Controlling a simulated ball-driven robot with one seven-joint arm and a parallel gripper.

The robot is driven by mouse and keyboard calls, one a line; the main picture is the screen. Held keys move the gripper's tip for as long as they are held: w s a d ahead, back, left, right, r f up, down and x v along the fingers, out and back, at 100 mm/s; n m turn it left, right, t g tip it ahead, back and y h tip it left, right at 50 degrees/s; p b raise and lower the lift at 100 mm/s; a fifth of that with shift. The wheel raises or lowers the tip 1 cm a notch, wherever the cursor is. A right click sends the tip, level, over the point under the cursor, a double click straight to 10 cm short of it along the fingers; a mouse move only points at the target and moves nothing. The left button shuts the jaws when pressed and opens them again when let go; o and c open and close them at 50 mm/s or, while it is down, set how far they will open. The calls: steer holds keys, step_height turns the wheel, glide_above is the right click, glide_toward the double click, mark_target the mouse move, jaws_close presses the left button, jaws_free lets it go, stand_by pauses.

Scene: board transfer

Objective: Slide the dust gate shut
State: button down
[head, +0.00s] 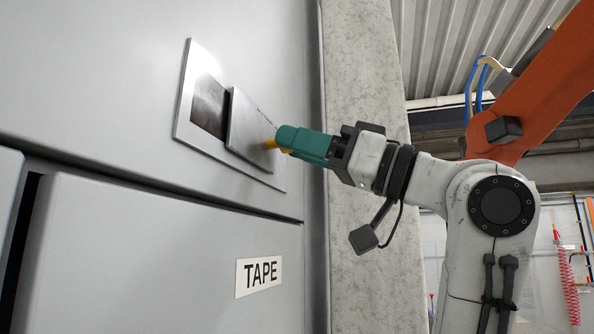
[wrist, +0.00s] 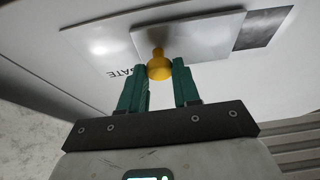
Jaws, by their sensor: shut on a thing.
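The dust gate (head: 248,135) is a flat grey metal plate in a pale frame (head: 185,105) on the grey cabinet wall. A dark opening (head: 209,106) shows uncovered to the left of the plate in the head view, so the gate stands partly open. In the wrist view the gate (wrist: 200,37) has the dark opening (wrist: 267,27) at its right. A yellow knob (wrist: 158,66) sticks out of the plate. My gripper (head: 279,141), with green fingers, is shut on this knob; the fingers hide much of it in the head view.
A drawer front (head: 150,255) with a TAPE label (head: 259,274) lies below the gate. A concrete pillar (head: 365,80) stands right of the cabinet, behind my wrist. Partly hidden lettering (wrist: 122,73) shows on the frame beside the gate.

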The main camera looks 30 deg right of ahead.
steer(key=s+a+b, duration=0.1)
steer(key=s+a, duration=0.3)
steer(key=shift+s+a, duration=0.15)
steer(key=shift+a, duration=0.25)
steer(key=c, duration=0.9)
jaws_free()
steer(key=shift+s+a, duration=0.1)
steer(key=shift+a, duration=0.05)
steer(key=shift+o, duration=0.3)
steer(key=shift+d+f, duration=0.1)
steer(key=shift+d, duration=0.15)
steer(key=b, duration=0.4)
glide_toward(246, 116)
steer(key=v, duration=0.6)
